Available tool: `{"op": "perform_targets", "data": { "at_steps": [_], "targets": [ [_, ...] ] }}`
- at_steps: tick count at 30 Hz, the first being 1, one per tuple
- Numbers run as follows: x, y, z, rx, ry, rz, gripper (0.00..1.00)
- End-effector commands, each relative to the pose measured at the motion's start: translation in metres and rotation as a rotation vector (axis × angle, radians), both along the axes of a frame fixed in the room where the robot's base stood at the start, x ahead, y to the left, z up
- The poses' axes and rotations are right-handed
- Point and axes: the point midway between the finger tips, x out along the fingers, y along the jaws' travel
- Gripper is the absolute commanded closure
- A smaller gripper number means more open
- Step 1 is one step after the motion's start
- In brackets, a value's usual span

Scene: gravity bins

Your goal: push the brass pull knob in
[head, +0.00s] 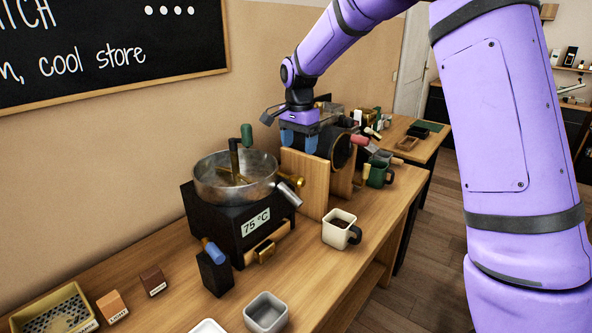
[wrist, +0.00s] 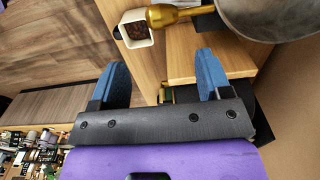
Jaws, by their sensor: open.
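A brass knob (head: 291,180) sticks out at the right side of the round metal pan (head: 222,180). In the wrist view the knob (wrist: 161,16) shows at the top, with its rounded end to the left and its stem running right towards the pan. My gripper (head: 298,142) is behind and above it, over the wooden stand. In the wrist view my gripper (wrist: 162,65) has its two blue fingers wide apart, nothing between them, and apart from the knob.
The black box (head: 240,223) under the pan is marked 75 °C. A white mug (head: 341,229) with dark contents stands in front of the wooden stand (head: 305,183). A grey cup (head: 265,312) and small blocks stand nearer. The wall is close behind.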

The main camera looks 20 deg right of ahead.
Motion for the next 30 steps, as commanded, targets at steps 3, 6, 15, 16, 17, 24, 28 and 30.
{"op": "perform_targets", "data": {
  "at_steps": [3,6,15,16,17,24,28,30],
  "targets": [
    [0.001,0.001,-0.007,0.0,0.004,-0.004,0.29],
    [0.001,0.0,-0.018,-0.001,0.004,-0.004,0.29],
    [0.001,0.0,-0.071,-0.001,0.005,-0.002,0.29],
    [0.001,0.0,-0.075,-0.001,0.004,-0.002,0.29],
    [0.001,0.0,-0.08,-0.001,0.004,-0.002,0.29],
    [0.001,0.0,-0.104,0.0,0.002,-0.003,0.29],
    [0.001,0.0,-0.109,0.0,0.001,-0.003,0.29],
    [0.001,0.0,-0.109,0.0,0.001,-0.003,0.29]
  ]
}}
